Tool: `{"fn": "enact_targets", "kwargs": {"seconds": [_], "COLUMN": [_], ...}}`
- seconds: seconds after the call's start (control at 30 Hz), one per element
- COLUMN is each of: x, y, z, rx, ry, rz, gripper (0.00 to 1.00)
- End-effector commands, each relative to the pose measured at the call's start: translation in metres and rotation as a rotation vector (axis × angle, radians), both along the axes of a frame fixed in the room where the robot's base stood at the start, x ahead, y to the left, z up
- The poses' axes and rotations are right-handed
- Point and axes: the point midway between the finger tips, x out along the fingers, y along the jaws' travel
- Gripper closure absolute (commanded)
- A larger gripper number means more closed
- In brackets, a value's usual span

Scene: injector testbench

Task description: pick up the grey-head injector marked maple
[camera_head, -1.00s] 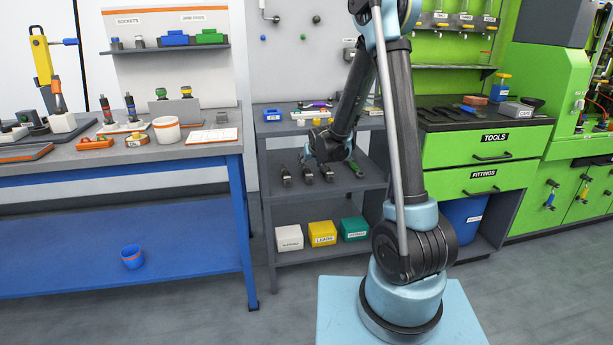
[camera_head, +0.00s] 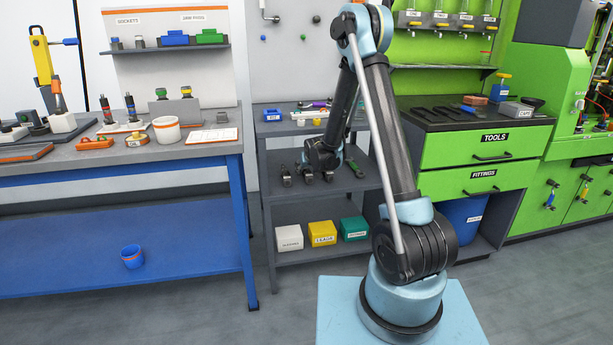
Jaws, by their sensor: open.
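Several small dark tools lie in a row on the middle shelf of the grey rack, among them a left one (camera_head: 286,176) and a middle one (camera_head: 307,173). They may be injectors, but their head colours and markings are too small to read. I cannot tell which one is marked maple. My gripper (camera_head: 319,169) hangs at the end of my arm in front of this row, low over its right part. It is open and appears empty. It partly hides the tools behind it, and I cannot tell whether it touches any.
The grey rack's middle shelf (camera_head: 348,184) has a green-handled tool (camera_head: 354,168) at right. The upper shelf (camera_head: 290,127) carries small items above my gripper. White, yellow (camera_head: 322,234) and green boxes stand below. A blue workbench (camera_head: 110,167) stands left, green drawers (camera_head: 487,149) right.

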Motion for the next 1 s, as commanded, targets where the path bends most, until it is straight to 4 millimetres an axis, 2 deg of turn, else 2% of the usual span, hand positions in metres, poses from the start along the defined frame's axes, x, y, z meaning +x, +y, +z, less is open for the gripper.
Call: {"fn": "enact_targets", "kwargs": {"seconds": [0.13,0.4,0.43,0.47,0.67,1.0], "x": [0.0061,0.0069,0.0069,0.0069,0.0069,0.007], "y": [0.0017,0.002,0.002,0.002,0.002,0.0015], "z": [-0.0067,-0.0078,-0.0078,-0.0077,-0.0076,-0.0059], "rx": [0.0,0.0,0.0,0.0,0.0,0.0], "ry": [0.0,0.0,0.0,0.0,0.0,-0.001], "rz": [0.0,0.0,0.0,0.0,0.0,0.0], "gripper": [0.45,0.45,0.48,0.54,1.0,1.0]}}
